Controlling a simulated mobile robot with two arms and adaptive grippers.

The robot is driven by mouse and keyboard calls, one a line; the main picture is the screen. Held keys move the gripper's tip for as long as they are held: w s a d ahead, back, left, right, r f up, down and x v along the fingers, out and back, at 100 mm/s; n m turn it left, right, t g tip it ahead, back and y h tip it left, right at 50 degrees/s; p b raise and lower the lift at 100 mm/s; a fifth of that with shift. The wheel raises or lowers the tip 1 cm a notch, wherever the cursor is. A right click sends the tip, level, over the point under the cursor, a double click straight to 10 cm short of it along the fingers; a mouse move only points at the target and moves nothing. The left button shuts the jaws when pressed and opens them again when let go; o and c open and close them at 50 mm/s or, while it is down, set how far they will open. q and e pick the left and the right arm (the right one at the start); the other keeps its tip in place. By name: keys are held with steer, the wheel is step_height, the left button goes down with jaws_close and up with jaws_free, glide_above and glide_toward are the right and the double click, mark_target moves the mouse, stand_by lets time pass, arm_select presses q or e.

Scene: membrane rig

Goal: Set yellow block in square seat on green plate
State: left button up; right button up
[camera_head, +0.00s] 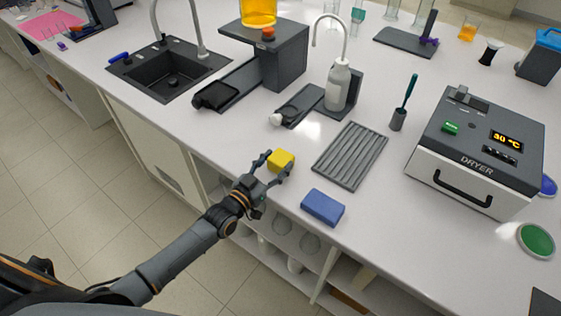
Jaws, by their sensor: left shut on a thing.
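The yellow block (282,159) is between the fingertips of my left gripper (275,165), near the front edge of the white bench. The gripper is shut on it. I cannot tell whether the block touches the bench top. A round green plate (537,240) with a pale rim lies at the far right, in front of the dryer. I see no square seat on it at this size. My right gripper is not in view.
A blue block (322,207) lies right of the gripper, near the front edge. A grey ribbed rack (350,155) lies behind it. The dryer (475,153) stands between rack and plate. Free bench top (420,245) runs in front of the dryer.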

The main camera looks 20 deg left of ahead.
mark_target(275, 162)
arm_select(q)
steer(key=shift+c, duration=0.6)
steer(key=shift+r, duration=0.15)
steer(key=shift+r, duration=0.25)
step_height(275, 162, up, 2)
steer(key=shift+r, duration=0.15)
steer(key=s+d+r+b, duration=0.2)
steer(key=s+d+r, duration=0.2)
steer(key=s+r, duration=0.75)
steer(key=s+a+f+n+t+y+b, duration=0.1)
steer(key=s+a+f+n+y, duration=0.2)
steer(key=s+a+y, duration=0.3)
steer(key=shift+s+f+n, duration=0.3)
steer(key=shift+s+n, duration=0.2)
steer(key=shift+s, duration=0.75)
